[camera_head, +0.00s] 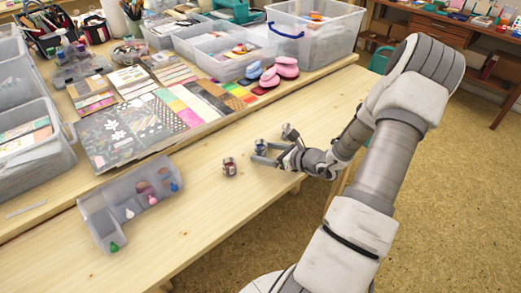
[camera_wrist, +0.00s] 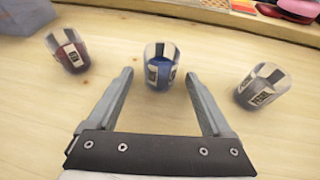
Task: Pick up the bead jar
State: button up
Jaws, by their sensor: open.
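Three small clear jars stand on the wooden table. In the wrist view, one with dark red contents (camera_wrist: 67,50) is at the left, one with blue contents (camera_wrist: 161,68) is in the middle, and a pale one (camera_wrist: 262,87) is at the right. The head view also shows the red jar (camera_head: 230,167), the blue jar (camera_head: 261,146) and the third jar (camera_head: 287,131). Which one is the bead jar I cannot tell. My gripper (camera_wrist: 159,75) is open, with the blue jar standing at the gap between its fingertips. In the head view, my gripper (camera_head: 260,153) reaches in from the right.
A grey bin with colored bottles (camera_head: 100,218) stands at the left front. Patterned paper sheets (camera_head: 125,135), pink and blue shoe-like items (camera_head: 285,68) and clear plastic tubs (camera_head: 310,35) lie behind. The table around the jars is otherwise clear; its front edge is close to my arm.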

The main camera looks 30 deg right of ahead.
jog(key=c, duration=1.3)
grip_shut()
jog(key=shift+r, duration=0.15)
